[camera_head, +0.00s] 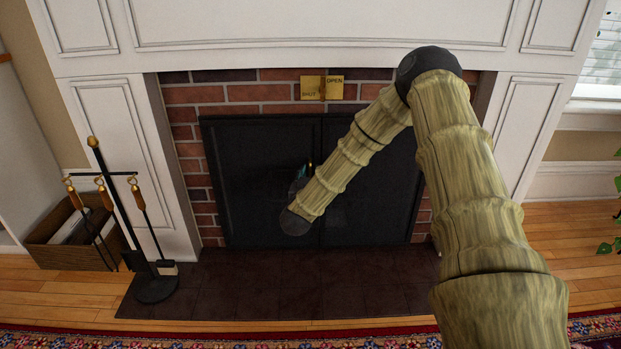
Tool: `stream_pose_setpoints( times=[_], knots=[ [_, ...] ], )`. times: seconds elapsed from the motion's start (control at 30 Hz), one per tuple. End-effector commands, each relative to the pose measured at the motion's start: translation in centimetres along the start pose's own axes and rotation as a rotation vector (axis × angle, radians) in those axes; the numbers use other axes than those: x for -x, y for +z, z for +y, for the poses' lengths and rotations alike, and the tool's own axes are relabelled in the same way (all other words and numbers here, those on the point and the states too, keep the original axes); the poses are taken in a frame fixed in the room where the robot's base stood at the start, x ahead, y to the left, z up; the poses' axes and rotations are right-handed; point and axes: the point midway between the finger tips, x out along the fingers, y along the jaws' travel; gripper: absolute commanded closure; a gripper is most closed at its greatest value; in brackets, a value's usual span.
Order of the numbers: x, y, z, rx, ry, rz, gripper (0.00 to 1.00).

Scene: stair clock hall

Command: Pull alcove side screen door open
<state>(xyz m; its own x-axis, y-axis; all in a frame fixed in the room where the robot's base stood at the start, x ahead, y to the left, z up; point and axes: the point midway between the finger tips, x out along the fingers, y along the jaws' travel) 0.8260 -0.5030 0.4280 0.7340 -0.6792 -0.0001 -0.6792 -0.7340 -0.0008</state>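The black fireplace screen has two door panels set in the brick opening. The left door (252,185) and right door (383,200) look closed and flush, with a seam near the middle. A small brass-coloured handle (309,167) shows near the seam. My gripper (301,182) is at the middle of the doors, close to this handle. It is mostly hidden behind my arm's end link and dark against the doors. I cannot tell whether its fingers are open or shut, or whether they touch the handle.
A fireplace tool stand (154,285) is left of the dark hearth (250,285), beside a wooden box (62,240). A brass SHUT/OPEN plate (322,88) is on the bricks above. A plant (612,220) is at the right edge.

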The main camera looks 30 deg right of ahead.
Motion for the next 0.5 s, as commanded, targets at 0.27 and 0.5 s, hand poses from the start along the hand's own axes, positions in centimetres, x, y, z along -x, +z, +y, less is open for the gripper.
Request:
stream_pose_setpoints(
  times=[0.27,0.5],
  knots=[
    [-1.2,-0.05,-0.01,0.0,0.0,0.0,0.69],
    [-1.19,-0.06,-0.02,0.0,-0.001,0.0,0.75]
  ],
)
